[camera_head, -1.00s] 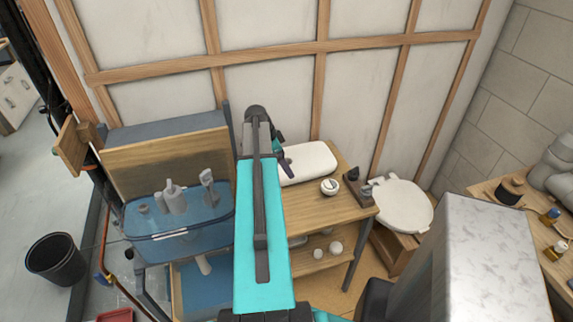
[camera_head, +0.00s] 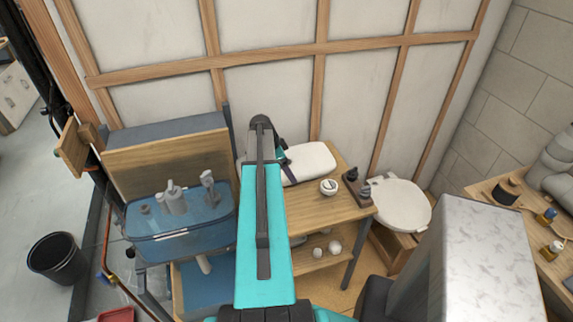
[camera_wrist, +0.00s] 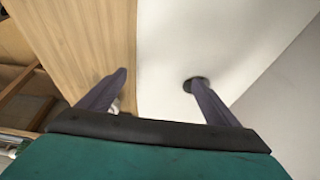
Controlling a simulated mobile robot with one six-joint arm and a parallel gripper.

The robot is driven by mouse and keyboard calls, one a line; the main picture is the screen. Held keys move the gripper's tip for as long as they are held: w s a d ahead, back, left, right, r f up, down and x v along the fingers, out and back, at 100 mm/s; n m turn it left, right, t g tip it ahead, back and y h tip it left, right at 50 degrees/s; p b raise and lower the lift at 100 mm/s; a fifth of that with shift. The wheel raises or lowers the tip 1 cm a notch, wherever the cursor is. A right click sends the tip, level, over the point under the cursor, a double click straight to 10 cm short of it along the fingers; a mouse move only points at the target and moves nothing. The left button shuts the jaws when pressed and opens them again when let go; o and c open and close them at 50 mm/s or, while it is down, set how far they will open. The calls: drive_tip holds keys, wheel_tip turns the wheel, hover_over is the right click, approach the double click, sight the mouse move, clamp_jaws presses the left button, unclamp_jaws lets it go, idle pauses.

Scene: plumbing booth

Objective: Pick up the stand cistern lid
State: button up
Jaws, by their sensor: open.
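The white cistern lid (camera_head: 312,160) lies flat on a wooden stand top near the back wall, partly hidden by my arm in the head view. In the wrist view the lid (camera_wrist: 180,40) fills the middle and right, with a dark round hole beside the right finger. My gripper (camera_wrist: 157,82) is open, with its fingers apart and nothing visibly held. The left finger shows over the wood just outside the lid's edge, and the right finger over the lid. In the head view my gripper (camera_head: 283,160) is at the lid's left end; contact cannot be told.
The wooden stand top (camera_head: 325,208) also holds a small round white item (camera_head: 328,187) and dark fittings (camera_head: 357,188). A white toilet seat (camera_head: 402,206) is to the right. The panelled wall is close behind.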

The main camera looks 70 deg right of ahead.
drive_tip(key=shift+p+x, duration=0.5)
drive_tip(key=shift+x, duration=1)
drive_tip(key=shift+c, duration=0.4)
drive_tip(key=shift+d+r, duration=0.1)
drive_tip(key=c, duration=1.8)
drive_tip(key=shift+c, duration=0.2)
drive_tip(key=shift+r+b, duration=0.15)
drive_tip(key=shift+b, duration=0.25)
drive_tip(key=shift+s+a+r, duration=0.1)
drive_tip(key=shift+a, duration=0.1)
wheel_tip(320, 180, up, 11)
drive_tip(key=b, duration=0.3)
drive_tip(key=s+a+b, duration=0.6)
drive_tip(key=s+a, duration=0.3)
drive_tip(key=a, duration=0.2)
drive_tip(key=shift+f, duration=0.2)
